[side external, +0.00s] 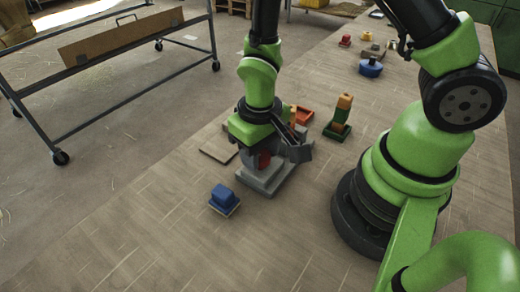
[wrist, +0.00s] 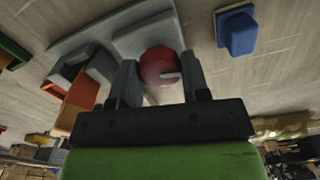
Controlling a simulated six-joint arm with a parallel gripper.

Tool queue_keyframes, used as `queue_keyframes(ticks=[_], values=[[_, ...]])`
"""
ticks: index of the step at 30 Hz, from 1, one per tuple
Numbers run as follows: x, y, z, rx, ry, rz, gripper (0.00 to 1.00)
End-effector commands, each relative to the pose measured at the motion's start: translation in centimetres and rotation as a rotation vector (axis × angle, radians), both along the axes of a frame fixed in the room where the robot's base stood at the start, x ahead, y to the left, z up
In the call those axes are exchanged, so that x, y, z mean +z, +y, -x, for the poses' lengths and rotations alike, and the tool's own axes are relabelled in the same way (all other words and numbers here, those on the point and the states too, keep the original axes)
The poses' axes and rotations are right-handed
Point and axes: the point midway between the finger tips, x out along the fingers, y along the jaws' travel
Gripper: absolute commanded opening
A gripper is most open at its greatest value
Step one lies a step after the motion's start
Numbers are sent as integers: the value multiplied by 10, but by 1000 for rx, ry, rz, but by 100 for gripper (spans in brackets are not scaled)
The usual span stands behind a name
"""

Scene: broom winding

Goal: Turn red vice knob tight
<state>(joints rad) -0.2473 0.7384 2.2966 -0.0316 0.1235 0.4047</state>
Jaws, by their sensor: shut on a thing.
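The red vice knob (wrist: 160,66) shows in the wrist view as a round red disc with a small pale mark. My gripper (wrist: 160,78) has one finger on each side of the knob and is shut on it. In the side external view my gripper (side external: 272,150) points down over the grey vice (side external: 268,182), and only a little of the red knob (side external: 264,160) shows between the grey parts. The grey vice body also shows in the wrist view (wrist: 150,36), behind the knob.
A blue block (side external: 222,196) on a pale base stands left of the vice. A stacked orange and green piece (side external: 338,117) stands to the right. The table's front left is clear.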

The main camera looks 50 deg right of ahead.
Motion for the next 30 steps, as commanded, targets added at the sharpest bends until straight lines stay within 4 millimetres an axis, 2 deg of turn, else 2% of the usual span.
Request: queue_keyframes(ticks=[8,9,12,23,26,30], values=[[1,0,-1,-6,-4,-1,19],[1,0,-1,-6,-4,-1,47],[1,0,-1,-5,-3,-1,68],[4,0,-1,-3,-2,-1,68],[14,0,-1,-3,-5,-1,68],[38,0,-2,-2,-10,-2,68]])
